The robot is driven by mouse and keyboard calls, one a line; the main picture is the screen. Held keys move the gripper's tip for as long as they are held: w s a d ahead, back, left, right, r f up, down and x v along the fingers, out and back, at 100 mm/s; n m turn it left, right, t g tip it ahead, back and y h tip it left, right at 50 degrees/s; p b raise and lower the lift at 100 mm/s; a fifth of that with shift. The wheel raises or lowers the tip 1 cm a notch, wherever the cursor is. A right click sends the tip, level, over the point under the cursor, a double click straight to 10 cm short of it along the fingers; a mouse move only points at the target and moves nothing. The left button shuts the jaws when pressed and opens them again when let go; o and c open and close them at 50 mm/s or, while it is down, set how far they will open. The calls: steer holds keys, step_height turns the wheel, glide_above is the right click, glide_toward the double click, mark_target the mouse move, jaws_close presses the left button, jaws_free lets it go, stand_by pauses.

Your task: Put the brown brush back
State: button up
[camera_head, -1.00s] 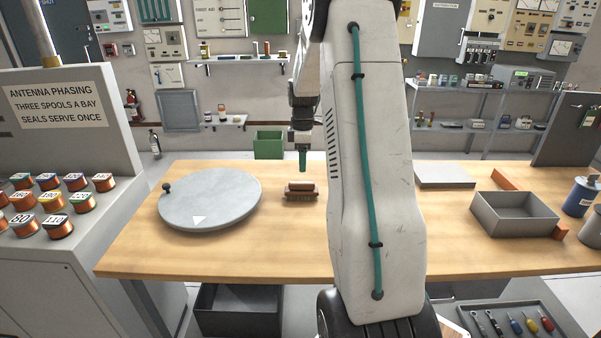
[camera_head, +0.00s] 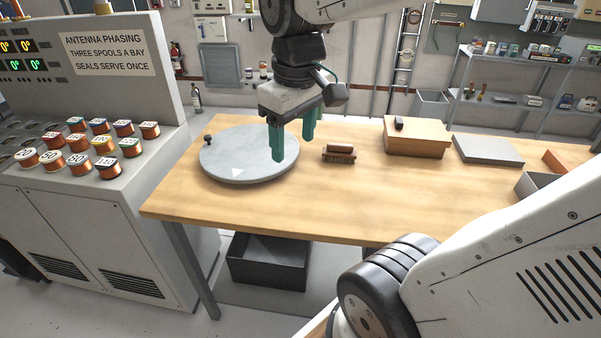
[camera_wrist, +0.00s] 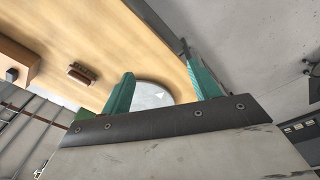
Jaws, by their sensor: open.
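The brown brush (camera_head: 339,153) lies on the wooden workbench (camera_head: 240,214), just right of the round grey turntable. It has a brown wooden back with bristles below. In the wrist view the brush (camera_wrist: 80,74) lies on the bench to the left of my fingers. My gripper (camera_head: 293,142) is open and empty, with its teal fingers apart. In the head view it hangs above the bench, in front of the turntable's right part and left of the brush. It also shows in the wrist view (camera_wrist: 160,92).
The turntable (camera_head: 225,160) with a dark knob fills the bench's left end. A wooden box (camera_head: 416,140) with a small dark object on top stands right of the brush. A flat grey slab (camera_head: 488,150) lies further right. A console with copper spools (camera_head: 75,141) stands left. The front bench strip is clear.

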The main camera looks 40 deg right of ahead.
steer(key=s+a+f+m, duration=0.1)
steer(key=s+a, duration=0.3)
steer(key=s, duration=0.4)
steer(key=shift+s+f+m, duration=0.2)
steer(key=shift+f+m, duration=0.2)
steer(key=shift+f, duration=0.05)
